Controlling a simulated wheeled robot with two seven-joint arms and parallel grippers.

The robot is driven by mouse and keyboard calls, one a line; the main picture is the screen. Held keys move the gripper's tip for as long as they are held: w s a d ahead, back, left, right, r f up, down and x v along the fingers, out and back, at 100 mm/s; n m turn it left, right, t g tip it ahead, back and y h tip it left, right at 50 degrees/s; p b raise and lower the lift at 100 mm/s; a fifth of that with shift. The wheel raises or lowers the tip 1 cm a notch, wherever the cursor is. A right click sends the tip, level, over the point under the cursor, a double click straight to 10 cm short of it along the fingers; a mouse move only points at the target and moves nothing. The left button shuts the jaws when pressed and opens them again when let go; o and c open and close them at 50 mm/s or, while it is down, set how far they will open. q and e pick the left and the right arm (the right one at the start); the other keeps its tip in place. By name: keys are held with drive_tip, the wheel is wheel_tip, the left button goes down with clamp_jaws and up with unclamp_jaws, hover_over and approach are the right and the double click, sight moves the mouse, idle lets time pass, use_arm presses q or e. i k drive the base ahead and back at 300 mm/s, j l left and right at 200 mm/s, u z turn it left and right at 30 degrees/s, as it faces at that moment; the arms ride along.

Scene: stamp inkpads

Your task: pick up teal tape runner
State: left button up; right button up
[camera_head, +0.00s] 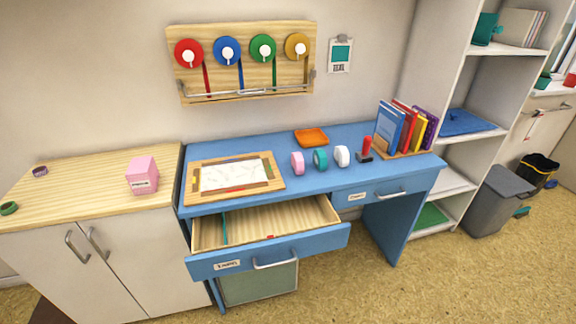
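The teal tape runner (320,160) looks like a small rounded teal piece with a pale middle. It stands on the blue desk (228,155), between a similar pink one (297,163) and a white one (342,157). Small gaps show between the three. Neither of my grippers is in the view.
An open desk drawer (267,259) juts out below them. A framed board (188,176) lies to the left; an orange tray (311,137) is behind. A red-handled stamp (366,147) and upright books (390,126) stand to the right. A teal card (341,52) hangs on the wall.

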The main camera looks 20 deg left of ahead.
sight(319, 156)
drive_tip(key=i+l+u, duration=0.45)
drive_tip(key=i+l, duration=0.2)
drive_tip(key=i+l+u, duration=0.5)
drive_tip(key=l, duration=0.35)
drive_tip(key=i+l+u, duration=0.25)
drive_tip(key=l, duration=0.2)
